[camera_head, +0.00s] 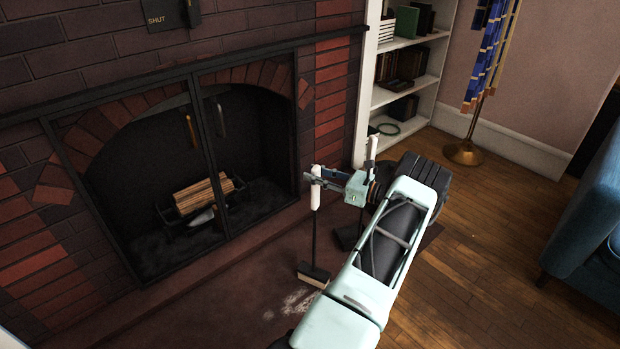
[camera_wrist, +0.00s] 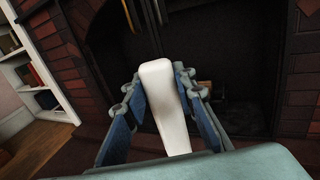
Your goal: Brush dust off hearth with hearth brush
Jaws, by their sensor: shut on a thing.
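My gripper (camera_head: 313,179) is shut on the white handle of the hearth brush (camera_head: 315,198). The brush hangs upright with a thin dark shaft and a wide dark head with a pale lower edge. In the wrist view, the white handle (camera_wrist: 165,105) is between the two blue finger pads. The head is at or just above the dark hearth (camera_head: 190,310); I cannot tell whether it touches. Pale dust (camera_head: 295,300) lies in a patch on the hearth, just below and left of the brush head. My arm may hide part of the hearth on the right.
A second white-handled tool (camera_head: 371,147) stands just behind my gripper, its lower part partly hidden. The framed fireplace opening (camera_head: 140,230) holds logs (camera_head: 203,193). A white bookcase (camera_head: 425,70) and brass stand (camera_head: 464,151) are behind. A blue sofa (camera_head: 590,215) is right; wooden floor is clear between.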

